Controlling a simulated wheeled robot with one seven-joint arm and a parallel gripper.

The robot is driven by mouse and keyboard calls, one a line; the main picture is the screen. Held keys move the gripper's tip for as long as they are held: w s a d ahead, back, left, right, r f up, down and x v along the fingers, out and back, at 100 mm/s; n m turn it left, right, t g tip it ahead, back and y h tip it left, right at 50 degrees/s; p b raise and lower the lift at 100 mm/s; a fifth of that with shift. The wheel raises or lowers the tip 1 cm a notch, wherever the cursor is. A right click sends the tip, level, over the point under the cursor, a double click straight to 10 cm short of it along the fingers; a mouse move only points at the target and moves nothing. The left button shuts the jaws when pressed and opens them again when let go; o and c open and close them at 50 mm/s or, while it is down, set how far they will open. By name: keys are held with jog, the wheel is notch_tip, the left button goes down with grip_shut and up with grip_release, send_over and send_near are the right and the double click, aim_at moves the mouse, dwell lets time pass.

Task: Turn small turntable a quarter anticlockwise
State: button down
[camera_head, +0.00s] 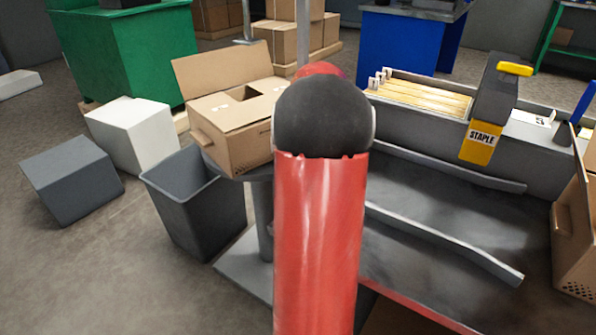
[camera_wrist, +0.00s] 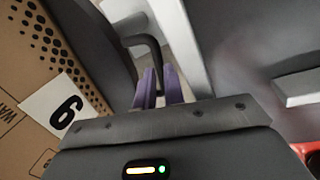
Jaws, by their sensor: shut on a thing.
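The small turntable (camera_head: 257,174) appears as a grey top on a post at centre left in the head view, mostly hidden by the box on it and my red arm. An open cardboard box (camera_head: 235,125) stands on it, its flap raised. In the wrist view, a dark rounded edge (camera_wrist: 97,45), likely the turntable's, runs beside a box with a number label (camera_wrist: 58,108). My gripper (camera_wrist: 158,85) has purple fingers shut on a dark bent handle (camera_wrist: 148,45) beside that edge. In the head view my arm hides the gripper and handle.
A dark bin (camera_head: 195,205) stands left of the turntable post. A grey bench (camera_head: 440,215) with rails and a stapler (camera_head: 492,100) lies right. Another carton (camera_head: 575,240) stands at the right edge. White (camera_head: 133,135) and grey (camera_head: 70,180) blocks lie left; floor at lower left is clear.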

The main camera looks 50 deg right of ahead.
jog(key=shift+d, duration=0.25)
dwell(0.3)
jog(key=c, duration=1.5)
grip_release()
